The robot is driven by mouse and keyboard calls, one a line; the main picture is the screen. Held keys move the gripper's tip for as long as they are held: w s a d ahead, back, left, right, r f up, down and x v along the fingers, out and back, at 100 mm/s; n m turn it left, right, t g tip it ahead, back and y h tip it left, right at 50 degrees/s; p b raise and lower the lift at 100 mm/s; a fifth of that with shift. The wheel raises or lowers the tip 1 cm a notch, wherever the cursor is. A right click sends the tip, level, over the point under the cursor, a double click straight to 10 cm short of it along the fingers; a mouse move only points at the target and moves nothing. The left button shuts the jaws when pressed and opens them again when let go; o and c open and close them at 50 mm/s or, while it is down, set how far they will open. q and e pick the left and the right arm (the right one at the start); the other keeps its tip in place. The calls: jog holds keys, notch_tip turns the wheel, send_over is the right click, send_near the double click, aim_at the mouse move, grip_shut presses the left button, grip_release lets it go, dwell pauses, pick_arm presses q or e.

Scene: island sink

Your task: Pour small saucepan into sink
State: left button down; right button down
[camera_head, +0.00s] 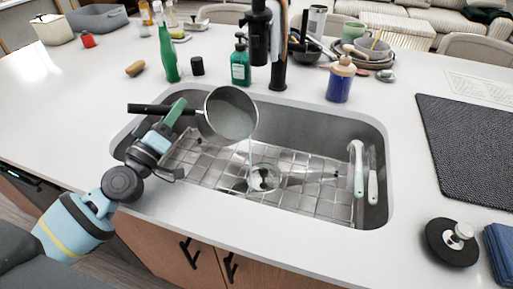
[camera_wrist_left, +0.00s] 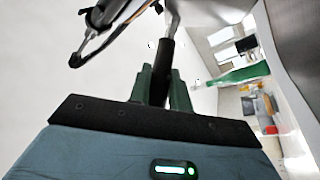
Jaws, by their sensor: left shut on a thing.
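The small saucepan (camera_head: 231,113) is tilted over the sink in the head view, its open top toward me. A thin pale stream falls from its lower rim toward the drain. My left gripper (camera_head: 175,112) is shut on the saucepan's black handle, which also shows between the green fingers in the left wrist view (camera_wrist_left: 163,75). The sink (camera_head: 300,112) is a steel basin with a wire rack (camera_head: 215,168) on its floor and a round drain (camera_head: 263,178). My right gripper is not in view.
A black faucet (camera_head: 278,65), a green soap bottle (camera_head: 240,65) and a blue jar (camera_head: 340,82) stand behind the sink. A green bottle (camera_head: 168,55) stands at the back left. Brushes (camera_head: 358,170) hang at the right wall. A dark mat (camera_head: 470,140) lies at right.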

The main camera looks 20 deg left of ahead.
pick_arm(q)
jog(key=shift+s+d+r+m, duration=0.1)
jog(key=shift+d+r+m, duration=0.05)
jog(key=shift+d+m, duration=0.15)
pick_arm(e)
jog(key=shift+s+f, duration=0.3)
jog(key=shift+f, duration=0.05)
pick_arm(q)
jog(key=shift+s+d+m+b, duration=0.15)
jog(key=shift+m+b, duration=0.15)
jog(key=shift+b, duration=0.15)
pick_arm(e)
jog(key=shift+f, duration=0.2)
pick_arm(q)
jog(key=shift+s+d+r+m+h+b, duration=0.25)
jog(key=shift+d+r+m+h, duration=0.2)
jog(key=shift+m, duration=0.25)
jog(key=shift+s+d+r+m+h+b, duration=0.1)
jog(key=shift+d+r+m+h+b, duration=0.25)
jog(key=shift+m+h, duration=0.3)
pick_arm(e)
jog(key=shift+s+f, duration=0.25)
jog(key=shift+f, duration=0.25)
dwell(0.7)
